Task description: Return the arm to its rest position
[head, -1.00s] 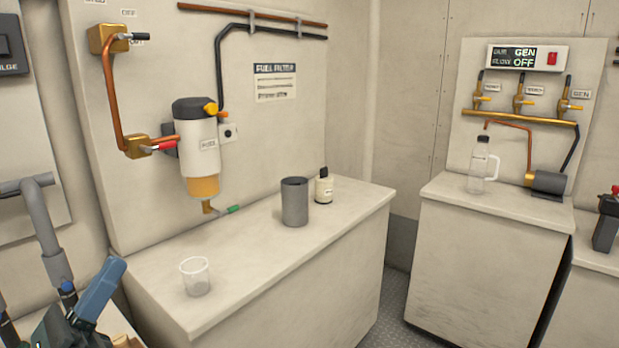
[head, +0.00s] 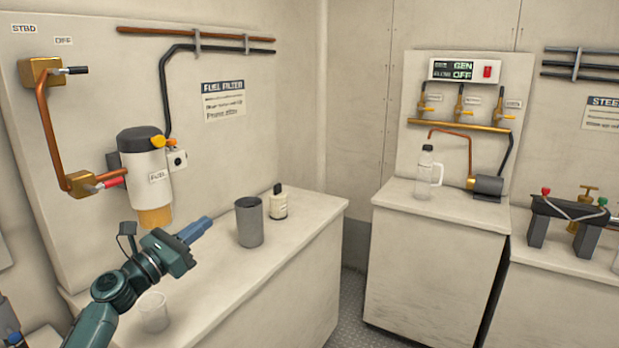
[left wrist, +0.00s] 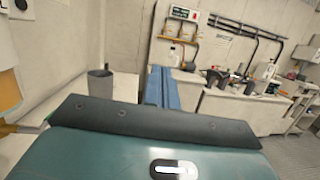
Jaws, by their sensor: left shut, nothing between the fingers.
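My left arm comes in from the lower left of the head view. Its gripper (head: 197,229) has blue fingers pressed together and empty, held in the air over the left counter. The gripper is left of a grey cylindrical cup (head: 249,222) and appears apart from it. In the left wrist view the blue fingers (left wrist: 160,88) point away from the camera, side by side, with the grey cup (left wrist: 99,86) to their left. My right gripper is in neither view.
A fuel filter (head: 147,180) hangs on the wall close to my arm. A clear jug (head: 425,172) stands on the right cabinet (head: 430,260).

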